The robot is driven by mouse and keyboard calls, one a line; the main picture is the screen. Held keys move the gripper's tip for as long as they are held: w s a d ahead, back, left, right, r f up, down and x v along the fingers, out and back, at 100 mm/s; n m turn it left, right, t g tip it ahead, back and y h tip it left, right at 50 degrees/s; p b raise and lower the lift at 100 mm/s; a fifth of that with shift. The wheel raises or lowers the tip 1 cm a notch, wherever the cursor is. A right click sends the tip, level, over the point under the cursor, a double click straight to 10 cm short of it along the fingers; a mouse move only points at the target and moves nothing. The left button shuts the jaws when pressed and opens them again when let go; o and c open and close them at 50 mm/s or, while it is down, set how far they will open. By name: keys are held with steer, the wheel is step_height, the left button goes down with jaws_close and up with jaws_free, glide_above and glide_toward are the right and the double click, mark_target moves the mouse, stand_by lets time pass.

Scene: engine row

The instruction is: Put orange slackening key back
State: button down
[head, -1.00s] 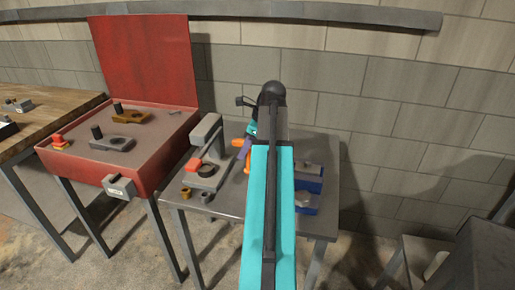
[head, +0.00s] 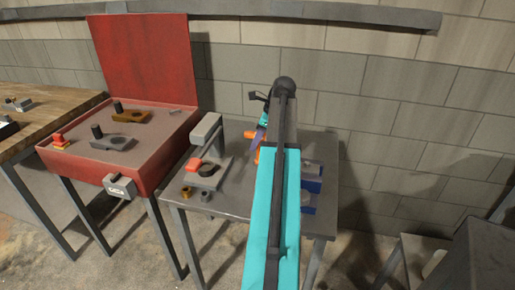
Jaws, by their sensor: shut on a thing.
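The orange slackening key (head: 250,134) shows in the head view as small orange parts just left of my arm, over the small grey metal table. My gripper (head: 261,138) is at the far end of my teal arm and is shut on the key. My arm hides much of the key and the fingertips. I cannot tell how far the key is above the table top.
A red open case (head: 150,172) stands left. A brick wall is behind.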

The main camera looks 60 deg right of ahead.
mark_target(258, 147)
steer(key=shift+d, duration=0.65)
steer(key=shift+f+p, duration=0.55)
steer(key=shift+f, duration=1.25)
steer(key=c, duration=1.6)
jaws_free()
steer(key=shift+f, duration=0.1)
steer(key=shift+b+v, duration=0.75)
steer(key=shift+v, duration=5.35)
